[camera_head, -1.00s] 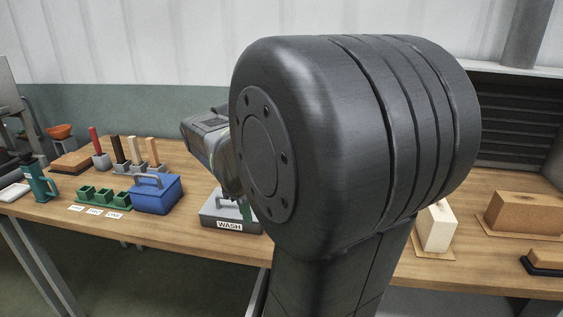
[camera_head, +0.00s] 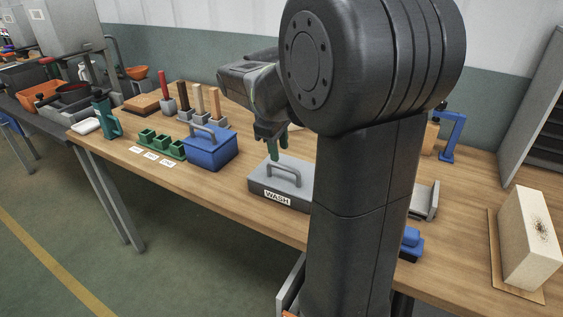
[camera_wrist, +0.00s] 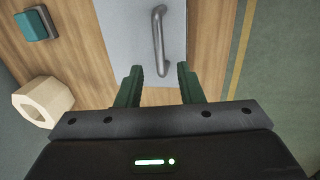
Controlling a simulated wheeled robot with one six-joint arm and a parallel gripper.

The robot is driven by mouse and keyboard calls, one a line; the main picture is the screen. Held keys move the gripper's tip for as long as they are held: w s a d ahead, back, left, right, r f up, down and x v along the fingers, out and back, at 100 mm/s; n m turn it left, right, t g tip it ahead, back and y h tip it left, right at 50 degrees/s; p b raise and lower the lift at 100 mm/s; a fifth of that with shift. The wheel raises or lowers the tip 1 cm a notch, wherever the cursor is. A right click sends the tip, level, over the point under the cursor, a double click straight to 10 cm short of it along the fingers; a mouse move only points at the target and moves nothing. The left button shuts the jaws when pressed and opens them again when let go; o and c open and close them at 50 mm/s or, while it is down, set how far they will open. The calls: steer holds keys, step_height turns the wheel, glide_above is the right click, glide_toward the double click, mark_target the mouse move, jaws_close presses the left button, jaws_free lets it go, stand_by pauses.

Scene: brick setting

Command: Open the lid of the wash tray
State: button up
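The wash tray (camera_head: 258,186) is a low grey box with a "WASH" label on its front, standing on the wooden table. Its flat grey lid (camera_wrist: 121,28) is closed and carries an arched metal handle (camera_head: 284,172). In the wrist view the handle (camera_wrist: 158,40) lies ahead of the fingers, slightly right of the middle. My gripper (camera_wrist: 160,84) has its two green fingers apart with nothing between them. In the head view my gripper (camera_head: 272,148) is above the back of the lid, close to the handle. My arm hides the tray's right end.
A blue lidded box (camera_head: 210,152) stands left of the tray, with green cups (camera_head: 162,143) beyond it. Upright coloured handles (camera_head: 198,100) stand behind. A pale block (camera_head: 528,238) is at the right. The wrist view shows a cream hexagonal piece (camera_wrist: 43,101) and a teal block (camera_wrist: 36,24).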

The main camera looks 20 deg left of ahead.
mark_target(282, 166)
steer(key=shift+w+f, duration=0.15)
steer(key=shift+f, duration=0.75)
steer(key=shift+w+f, duration=0.2)
steer(key=shift+f, duration=0.7)
steer(key=shift+w+f, duration=0.15)
steer(key=shift+f, duration=0.75)
jaws_close()
